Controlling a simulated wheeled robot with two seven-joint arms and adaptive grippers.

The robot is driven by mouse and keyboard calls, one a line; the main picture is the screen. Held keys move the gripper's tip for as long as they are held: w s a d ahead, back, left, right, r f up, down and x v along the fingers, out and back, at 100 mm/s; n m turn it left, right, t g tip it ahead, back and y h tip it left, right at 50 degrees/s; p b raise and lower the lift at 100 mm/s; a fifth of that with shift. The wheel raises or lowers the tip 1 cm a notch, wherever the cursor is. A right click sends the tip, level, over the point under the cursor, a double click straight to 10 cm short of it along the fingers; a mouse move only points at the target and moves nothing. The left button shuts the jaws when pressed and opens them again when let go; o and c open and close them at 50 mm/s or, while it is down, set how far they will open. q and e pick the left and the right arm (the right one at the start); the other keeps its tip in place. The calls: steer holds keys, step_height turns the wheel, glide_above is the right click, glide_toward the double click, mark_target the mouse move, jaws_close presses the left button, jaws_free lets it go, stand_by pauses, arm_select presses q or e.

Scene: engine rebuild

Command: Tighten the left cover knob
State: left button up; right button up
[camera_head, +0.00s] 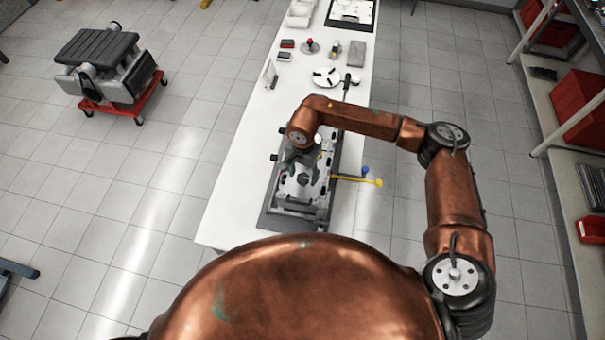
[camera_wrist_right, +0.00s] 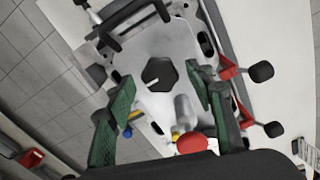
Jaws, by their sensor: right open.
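In the right wrist view a black knob (camera_wrist_right: 158,72) with a white mark sits on a pale grey cover (camera_wrist_right: 185,40). My right gripper (camera_wrist_right: 160,82) is open, with its green fingers on either side of the knob in the picture. No contact with the knob shows; the exact height gap is hard to judge. In the head view my right gripper (camera_head: 302,170) hangs over the engine assembly (camera_head: 305,190), and the knob is too small to make out there. My left gripper is not in view.
The engine stands on a dark mat (camera_head: 266,222) on a long white table (camera_head: 232,205). Rods with yellow (camera_head: 379,183) and blue (camera_head: 365,169) ends stick out to its right. A white disc (camera_head: 326,76) and small parts lie farther back. Red-levered clamps (camera_wrist_right: 228,68) flank the cover.

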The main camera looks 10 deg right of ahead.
steer(key=shift+f, duration=0.3)
steer(key=shift+c, duration=0.7)
steer(key=c, duration=1)
